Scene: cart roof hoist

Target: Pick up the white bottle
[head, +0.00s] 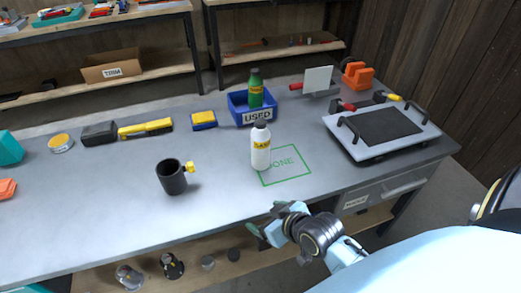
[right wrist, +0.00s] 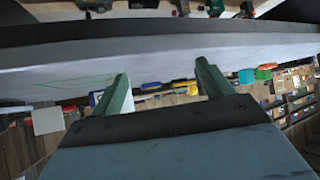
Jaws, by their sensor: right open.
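The white bottle (head: 261,148) with a yellow label and dark cap stands upright on the grey workbench, at the left edge of a green outlined square marked "ONE" (head: 286,165), partly covering its lettering. My right gripper (head: 268,222) is at the bench's front edge, nearer to me than the bottle and apart from it. Its two green fingers (right wrist: 162,86) are open and empty in the right wrist view. There a small white patch (right wrist: 96,98), possibly the bottle, shows beside the left finger. My left gripper is not in view.
A black mug (head: 173,178) stands left of the bottle. A blue bin marked "USED" (head: 240,113) holding a green bottle (head: 255,90) is behind it. A black-topped tray with handles (head: 421,138) is on the right.

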